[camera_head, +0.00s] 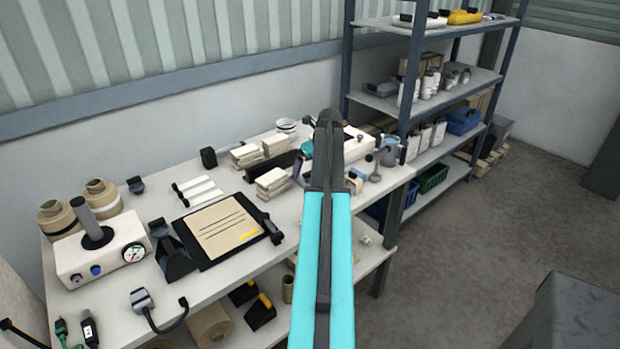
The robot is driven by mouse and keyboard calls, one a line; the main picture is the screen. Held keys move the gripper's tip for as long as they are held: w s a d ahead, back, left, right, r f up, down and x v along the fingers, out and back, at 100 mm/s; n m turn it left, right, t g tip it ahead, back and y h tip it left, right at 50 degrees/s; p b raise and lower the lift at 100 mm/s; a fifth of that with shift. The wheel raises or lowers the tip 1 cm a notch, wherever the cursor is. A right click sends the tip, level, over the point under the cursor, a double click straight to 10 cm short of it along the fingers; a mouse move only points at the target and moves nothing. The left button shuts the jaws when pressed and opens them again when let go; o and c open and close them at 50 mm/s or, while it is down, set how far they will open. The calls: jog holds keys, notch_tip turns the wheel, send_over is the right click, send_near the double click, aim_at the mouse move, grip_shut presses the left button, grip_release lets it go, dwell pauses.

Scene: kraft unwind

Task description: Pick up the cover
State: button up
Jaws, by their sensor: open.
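No object on the workbench (225,285) can be told for sure as the cover. A dark board (190,245) with a brown sheet (225,228) lies flat in the middle of the bench. A white unit (100,258) with a gauge, knobs and a dark upright post stands at the left. Another pale unit (357,150) stands at the far right end, partly behind my arm. My cyan and dark arm rises through the middle of the view and hides part of the bench. My gripper cannot be made out.
Kraft rolls (100,194) stand at the back left. Cream blocks (272,182) and a tape dispenser-like dark item (173,258) crowd the bench. A shelf rack (435,95) with bottles and bins stands at the right. The floor (470,235) right of the bench is clear.

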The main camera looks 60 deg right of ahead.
jog(key=shift+p+x, duration=0.3)
jog(key=shift+x, duration=1.1)
jog(key=shift+s, duration=0.1)
jog(key=c, duration=1.1)
jog(key=shift+r, duration=0.25)
jog(key=shift+c, duration=0.2)
jog(key=shift+r+b, duration=1.2)
jog(key=shift+r, duration=3.6)
